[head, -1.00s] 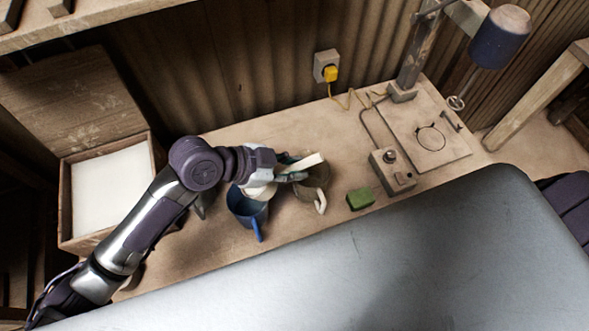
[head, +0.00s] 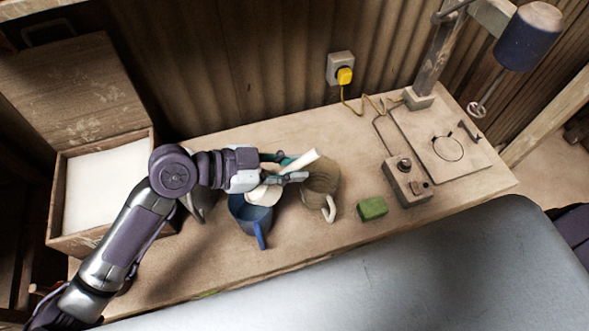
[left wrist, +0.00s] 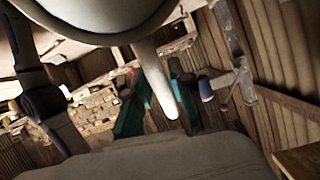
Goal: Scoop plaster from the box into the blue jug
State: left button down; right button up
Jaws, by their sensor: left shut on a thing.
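My left gripper (head: 292,169) is shut on the handle of a pale scoop (head: 304,160). The scoop's bowl is over the mouth of the blue jug (head: 252,226), partly hidden by the gripper. In the left wrist view the pale scoop (left wrist: 160,85) runs between the teal fingers (left wrist: 158,107), its rounded bowl filling the top. I cannot tell whether plaster is in the scoop or jug. The jug stands upright on the bench, its blue handle toward the front. The open wooden box (head: 146,142) at the left holds white plaster (head: 105,188). My right gripper is not in view.
A brown jug (head: 322,180) with a pale handle stands right of the blue jug. A green block (head: 372,208), a control box (head: 407,180) and a press (head: 436,60) are further right on the bench (head: 330,235). The bench front is clear.

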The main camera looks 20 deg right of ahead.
pick_arm(q)
jog(key=shift+w+a+r+h+b, duration=0.15)
jog(key=shift+a+h+b, duration=0.45)
jog(key=shift+b, duration=0.8)
jog(key=shift+w+a+r+h+b, duration=0.15)
jog(key=shift+a+h+b, duration=0.2)
jog(key=shift+h+b, duration=0.7)
jog(key=shift+w+a+r+n+g+h+b, duration=0.2)
jog(key=shift+a+r+h+b, duration=0.45)
jog(key=shift+b, duration=1.6)
jog(key=shift+w+a+r+n+h+b, duration=0.1)
jog(key=shift+a+r+n+h+b, duration=0.5)
jog(key=shift+b, duration=1.65)
jog(key=shift+w+a+r+m+g+h+b, duration=0.25)
jog(key=shift+a+h+b, duration=0.7)
jog(key=shift+b, duration=1.3)
jog(key=shift+s+a+r, duration=0.1)
jog(key=shift+a+r, duration=0.05)
jog(key=shift+y, duration=0.25)
